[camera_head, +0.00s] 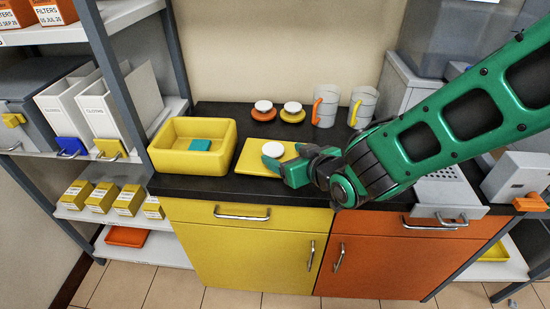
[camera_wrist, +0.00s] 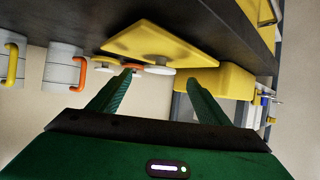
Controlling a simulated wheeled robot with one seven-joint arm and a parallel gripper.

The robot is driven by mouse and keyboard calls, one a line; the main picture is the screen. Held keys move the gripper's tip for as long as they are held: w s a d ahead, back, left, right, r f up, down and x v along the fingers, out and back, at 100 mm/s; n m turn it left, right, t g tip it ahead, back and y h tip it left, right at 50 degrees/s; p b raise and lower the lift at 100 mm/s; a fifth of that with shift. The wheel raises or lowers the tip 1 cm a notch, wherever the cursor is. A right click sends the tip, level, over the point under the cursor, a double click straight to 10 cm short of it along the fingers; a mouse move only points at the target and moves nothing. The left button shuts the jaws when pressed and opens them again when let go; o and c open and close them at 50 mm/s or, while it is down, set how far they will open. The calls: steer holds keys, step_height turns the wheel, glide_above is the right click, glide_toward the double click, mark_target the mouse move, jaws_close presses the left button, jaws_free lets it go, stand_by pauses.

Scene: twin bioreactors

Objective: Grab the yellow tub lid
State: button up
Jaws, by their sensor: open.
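The yellow tub lid (camera_head: 250,163) is a flat yellow square with a round white knob, lying on the black counter just right of the yellow tub. In the wrist view the lid (camera_wrist: 185,47) appears upside down at the top, its white knob (camera_wrist: 160,70) between the fingers in the picture. My gripper (camera_head: 270,157) is open, with its fingertips at the knob in the head view. In the wrist view my gripper (camera_wrist: 160,80) has a clear gap between its fingers. I cannot tell whether they touch the knob. My gripper partly hides the lid's right side.
The yellow tub (camera_head: 221,157) stands left of the lid, with a teal block (camera_head: 200,145) inside. An orange lid (camera_head: 263,115), a small yellow lid (camera_head: 292,117) and two handled canisters (camera_head: 325,107) (camera_head: 367,108) stand behind. A shelf post (camera_head: 115,80) rises at left.

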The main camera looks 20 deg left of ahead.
mark_target(276, 150)
steer(key=shift+x, duration=2.55)
steer(key=shift+d, duration=0.1)
steer(key=shift+c, duration=0.7)
steer(key=c, duration=1.1)
